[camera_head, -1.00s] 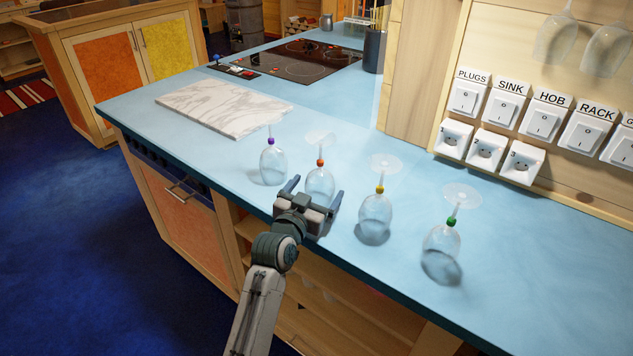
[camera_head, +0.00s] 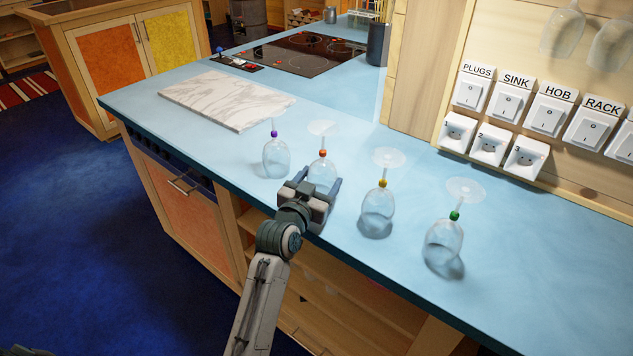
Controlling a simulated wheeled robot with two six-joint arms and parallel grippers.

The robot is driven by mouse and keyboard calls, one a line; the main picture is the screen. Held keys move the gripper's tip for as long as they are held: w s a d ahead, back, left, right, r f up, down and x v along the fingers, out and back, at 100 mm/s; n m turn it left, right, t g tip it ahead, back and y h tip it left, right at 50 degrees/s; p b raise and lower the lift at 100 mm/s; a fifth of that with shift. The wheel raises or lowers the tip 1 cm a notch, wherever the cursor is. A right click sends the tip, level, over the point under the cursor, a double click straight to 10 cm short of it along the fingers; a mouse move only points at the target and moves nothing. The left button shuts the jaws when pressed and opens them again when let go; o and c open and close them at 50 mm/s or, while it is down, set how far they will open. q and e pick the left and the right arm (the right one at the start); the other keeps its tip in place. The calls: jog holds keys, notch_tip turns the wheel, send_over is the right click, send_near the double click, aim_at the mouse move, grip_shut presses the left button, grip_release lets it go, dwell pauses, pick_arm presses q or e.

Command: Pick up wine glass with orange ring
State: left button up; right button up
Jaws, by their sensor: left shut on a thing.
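The wine glass with the orange ring (camera_head: 322,171) stands upside down on the blue counter, its bowl down and its foot up. My left gripper (camera_head: 321,180) is at the counter's front edge, shut on this glass's bowl, with one finger on each side. The gripper hides the lower part of the bowl. I cannot tell whether the glass is off the counter.
A purple-ringed glass (camera_head: 276,157) stands close on the left. A yellow-ringed glass (camera_head: 377,209) and a green-ringed glass (camera_head: 443,243) stand to the right. A marble board (camera_head: 226,99) lies behind. The blue counter (camera_head: 530,270) is clear at right.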

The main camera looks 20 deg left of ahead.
pick_arm(q)
jog(key=r, duration=0.1)
jog(key=s+r, duration=0.1)
jog(key=shift+a+r+b, duration=0.15)
jog(key=shift+r+b, duration=0.2)
jog(key=shift+r, duration=0.05)
jog(key=s+a+b, duration=0.1)
jog(key=s+a, duration=0.1)
jog(key=s, duration=0.5)
jog(key=s+a+r+b, duration=0.1)
jog(key=s+a, duration=0.1)
jog(key=s, duration=0.5)
jog(key=shift+s+r, duration=0.25)
jog(key=shift+r, duration=0.05)
pick_arm(e)
jog(key=w+r, duration=0.1)
jog(key=w, duration=0.5)
jog(key=shift+a+r, duration=0.15)
jog(key=shift+a, duration=0.1)
pick_arm(q)
jog(key=shift+f, duration=0.1)
pick_arm(e)
jog(key=shift+s, duration=0.15)
